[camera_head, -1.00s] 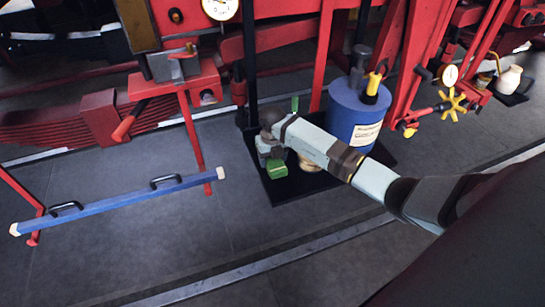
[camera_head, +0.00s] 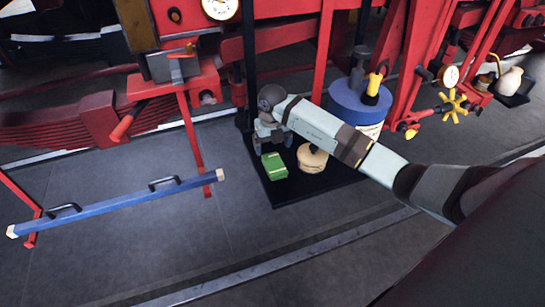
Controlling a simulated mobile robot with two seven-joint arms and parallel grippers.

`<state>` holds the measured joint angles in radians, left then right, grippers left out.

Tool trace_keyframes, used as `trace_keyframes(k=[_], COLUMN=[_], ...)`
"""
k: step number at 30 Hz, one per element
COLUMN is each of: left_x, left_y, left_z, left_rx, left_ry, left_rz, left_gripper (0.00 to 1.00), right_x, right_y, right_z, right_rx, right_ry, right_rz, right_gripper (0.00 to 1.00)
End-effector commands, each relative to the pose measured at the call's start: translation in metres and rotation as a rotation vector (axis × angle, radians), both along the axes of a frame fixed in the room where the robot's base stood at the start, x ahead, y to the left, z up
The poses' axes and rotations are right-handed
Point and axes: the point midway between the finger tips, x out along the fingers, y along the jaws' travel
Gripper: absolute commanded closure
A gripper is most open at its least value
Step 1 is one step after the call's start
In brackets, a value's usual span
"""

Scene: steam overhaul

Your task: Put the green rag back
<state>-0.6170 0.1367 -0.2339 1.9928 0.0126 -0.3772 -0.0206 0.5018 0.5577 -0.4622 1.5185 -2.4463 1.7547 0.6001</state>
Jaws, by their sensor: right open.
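A green, block-shaped piece (camera_head: 274,166), which looks like the folded green rag, lies on the left part of a black mat (camera_head: 290,193) on the floor. My right gripper (camera_head: 265,145) is just behind and above it, pointing down, and open. No green thing shows between its fingers, and its fingertips are small and partly hidden. My right arm reaches in from the right across the mat. My left gripper is out of view.
A round tan-lidded pot (camera_head: 312,158) stands right of the green piece, and a blue drum (camera_head: 360,105) behind my arm. Red machine frames line the back. A blue bar with black handles (camera_head: 120,204) is at left. Front floor is clear.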

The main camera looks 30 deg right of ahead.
Motion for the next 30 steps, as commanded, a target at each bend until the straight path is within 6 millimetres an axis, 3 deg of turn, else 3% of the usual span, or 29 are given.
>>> trace_keyframes(k=[4,9,11,14,17,19,21,23,26,28,30], left_x=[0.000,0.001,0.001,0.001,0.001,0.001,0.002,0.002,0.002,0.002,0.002], left_y=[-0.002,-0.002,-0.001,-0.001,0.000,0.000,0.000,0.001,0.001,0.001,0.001], left_z=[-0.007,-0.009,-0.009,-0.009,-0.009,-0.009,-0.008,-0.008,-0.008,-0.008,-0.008], left_rx=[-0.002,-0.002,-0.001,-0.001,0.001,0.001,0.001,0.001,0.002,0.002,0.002], left_ry=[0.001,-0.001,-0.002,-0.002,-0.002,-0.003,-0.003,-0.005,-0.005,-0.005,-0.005], left_rz=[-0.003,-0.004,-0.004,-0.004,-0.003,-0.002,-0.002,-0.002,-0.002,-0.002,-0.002], left_gripper=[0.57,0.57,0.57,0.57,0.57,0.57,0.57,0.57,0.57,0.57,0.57], right_x=[0.001,0.000,-0.001,-0.011,-0.035,-0.060,-0.085,-0.102,-0.121,-0.129,-0.137], right_y=[-0.001,0.000,0.004,0.031,0.092,0.147,0.195,0.223,0.243,0.239,0.226], right_z=[0.029,0.048,0.048,0.032,0.004,-0.007,-0.004,0.005,0.022,0.025,0.016], right_rx=[-0.001,0.001,0.016,0.131,0.409,0.691,0.988,1.224,1.555,1.723,1.824], right_ry=[-0.003,-0.001,-0.001,-0.007,-0.030,-0.067,-0.115,-0.163,-0.242,-0.287,-0.313], right_rz=[0.001,0.001,0.008,0.056,0.131,0.150,0.105,0.009,-0.259,-0.523,-0.836], right_gripper=[0.11,0.11,0.11,0.11,0.11,0.11,0.11,0.11,0.11,0.11,0.11])
